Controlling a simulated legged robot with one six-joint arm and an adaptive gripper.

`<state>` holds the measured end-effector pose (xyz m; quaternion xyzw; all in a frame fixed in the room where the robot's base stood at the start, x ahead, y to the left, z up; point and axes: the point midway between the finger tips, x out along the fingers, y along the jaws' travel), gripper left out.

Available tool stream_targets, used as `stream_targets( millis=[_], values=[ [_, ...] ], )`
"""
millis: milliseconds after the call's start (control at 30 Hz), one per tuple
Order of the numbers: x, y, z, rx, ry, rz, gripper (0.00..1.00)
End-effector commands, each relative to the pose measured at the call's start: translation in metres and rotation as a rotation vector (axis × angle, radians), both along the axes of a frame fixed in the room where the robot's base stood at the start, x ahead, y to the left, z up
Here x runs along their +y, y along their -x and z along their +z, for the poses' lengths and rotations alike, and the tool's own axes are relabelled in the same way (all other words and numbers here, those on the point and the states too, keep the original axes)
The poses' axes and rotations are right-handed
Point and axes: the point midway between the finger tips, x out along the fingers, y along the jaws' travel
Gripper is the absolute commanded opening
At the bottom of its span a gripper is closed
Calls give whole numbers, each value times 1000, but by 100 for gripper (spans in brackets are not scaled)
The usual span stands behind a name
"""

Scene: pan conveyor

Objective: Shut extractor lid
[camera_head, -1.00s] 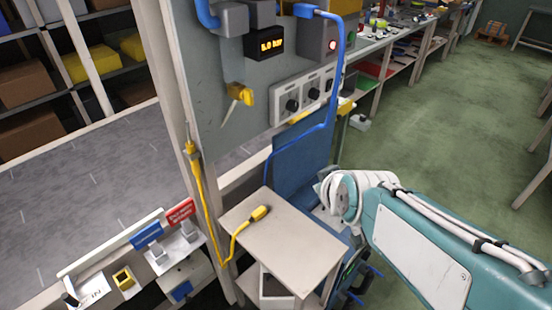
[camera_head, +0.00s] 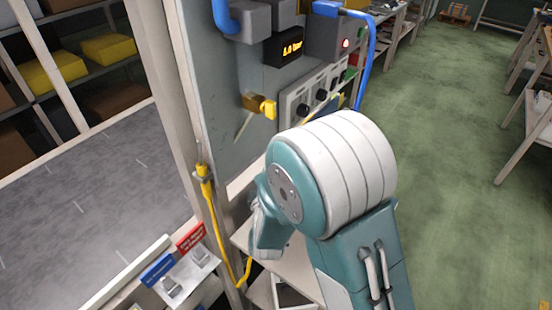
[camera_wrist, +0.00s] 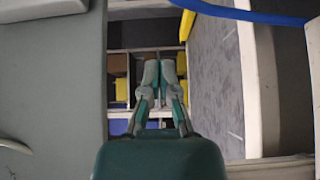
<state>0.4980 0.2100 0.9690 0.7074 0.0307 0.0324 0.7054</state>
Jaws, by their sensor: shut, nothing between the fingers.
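My gripper (camera_wrist: 161,72) shows in the wrist view with its two fingers close together and nothing between them. It points past a flat grey-green panel on the left toward shelving. In the head view my arm stands large in the middle and hides my gripper. The upright blue panel, which may be the extractor lid, is hidden behind my arm there. I cannot make out the lid for certain in the wrist view.
A grey board with a lit pressure display (camera_head: 291,48) and a knob panel (camera_head: 313,95) stands beside my arm. A blue hose (camera_head: 369,60) hangs there; a yellow cable (camera_head: 213,215) runs down the post.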

Motion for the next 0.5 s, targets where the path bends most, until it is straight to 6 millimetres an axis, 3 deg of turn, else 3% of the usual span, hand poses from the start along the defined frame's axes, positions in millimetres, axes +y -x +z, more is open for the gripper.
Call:
stream_targets(
  millis=[500],
  values=[
    [3, -78, 2, -2, -5, -1, 0]
  ],
)
